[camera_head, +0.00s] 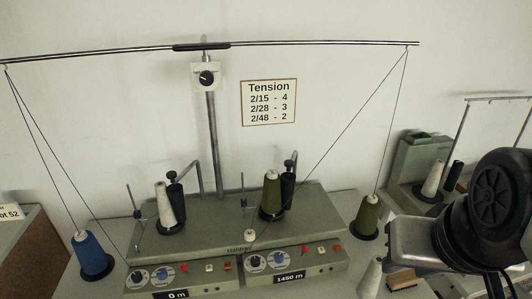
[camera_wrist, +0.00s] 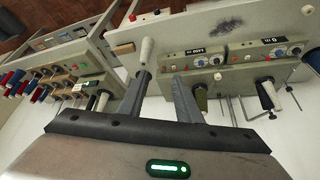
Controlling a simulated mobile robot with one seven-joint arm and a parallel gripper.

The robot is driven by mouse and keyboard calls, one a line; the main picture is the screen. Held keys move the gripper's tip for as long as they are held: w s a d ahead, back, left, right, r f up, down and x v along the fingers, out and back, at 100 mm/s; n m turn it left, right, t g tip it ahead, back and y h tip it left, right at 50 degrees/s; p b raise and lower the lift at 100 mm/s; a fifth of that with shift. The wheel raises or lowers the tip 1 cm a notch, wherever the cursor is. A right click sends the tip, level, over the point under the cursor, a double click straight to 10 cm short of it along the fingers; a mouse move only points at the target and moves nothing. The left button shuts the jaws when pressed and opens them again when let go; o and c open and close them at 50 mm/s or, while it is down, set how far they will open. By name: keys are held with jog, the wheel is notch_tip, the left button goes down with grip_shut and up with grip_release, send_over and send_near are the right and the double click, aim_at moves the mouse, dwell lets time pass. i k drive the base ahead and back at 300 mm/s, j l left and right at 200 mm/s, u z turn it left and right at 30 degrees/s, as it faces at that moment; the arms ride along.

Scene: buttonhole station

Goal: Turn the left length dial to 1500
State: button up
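The grey winding machine (camera_head: 205,243) has two front panels. The left panel reads "0 m" (camera_head: 177,295) and carries a dark dial (camera_head: 142,277) and a blue-and-white dial (camera_head: 163,274); their pointers are too small to read. The right panel reads "1450 m" (camera_head: 289,277) and has a similar pair of dials (camera_head: 267,261). In the wrist view the picture is turned over, with the left panel's dials (camera_wrist: 288,51) at the right. My gripper (camera_wrist: 163,77) is open and empty, apart from the panels. In the head view my arm is at the right; the fingers are not clear there.
A pale cone (camera_head: 371,278) stands right of the machine; in the wrist view the cone (camera_wrist: 147,49) appears beyond one finger. Spools and posts stand on the machine, with threads up to a bar (camera_head: 120,51). A blue cone (camera_head: 93,255) stands left, a green cone (camera_head: 367,216) right.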

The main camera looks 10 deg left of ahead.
aim_at(162, 274)
jog(key=u, duration=1.8)
jog(key=k+j, duration=0.1)
jog(key=k, duration=0.2)
jog(key=i+j+z, duration=0.2)
jog(key=i+j, duration=0.15)
jog(key=j, duration=0.3)
jog(key=i+j+z, duration=0.1)
jog(key=j, duration=0.2)
jog(key=i+j+z, duration=0.1)
jog(key=j, duration=0.25)
jog(key=i+j+z, duration=0.1)
jog(key=j, duration=0.3)
jog(key=i, duration=0.1)
